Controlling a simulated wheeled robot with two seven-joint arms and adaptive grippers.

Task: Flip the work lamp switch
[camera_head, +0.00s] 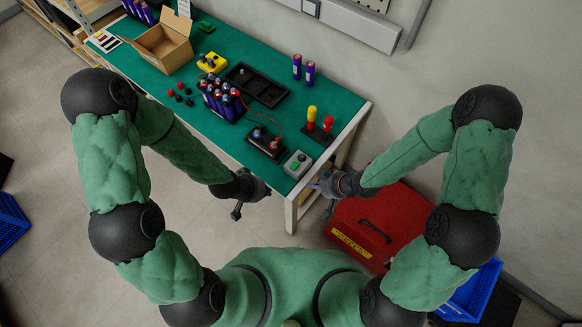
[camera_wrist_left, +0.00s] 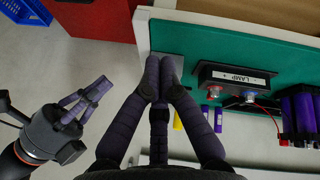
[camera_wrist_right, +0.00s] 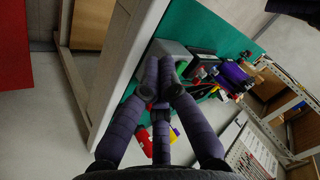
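A small grey box with a green part (camera_head: 297,164) sits at the table's near right corner; it may hold the switch, but its lever cannot be made out. A grey box at the table corner shows in the right wrist view (camera_wrist_right: 174,48), partly behind the fingers. Beside it a black box (camera_head: 265,144) has two terminals; it is labelled LAMP in the left wrist view (camera_wrist_left: 237,77).
The green table (camera_head: 150,80) holds a carton (camera_head: 163,45), a pack of blue cells (camera_head: 220,100), a black tray (camera_head: 258,86) and red and yellow tools (camera_head: 320,125). A red toolbox (camera_head: 385,220) stands below right.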

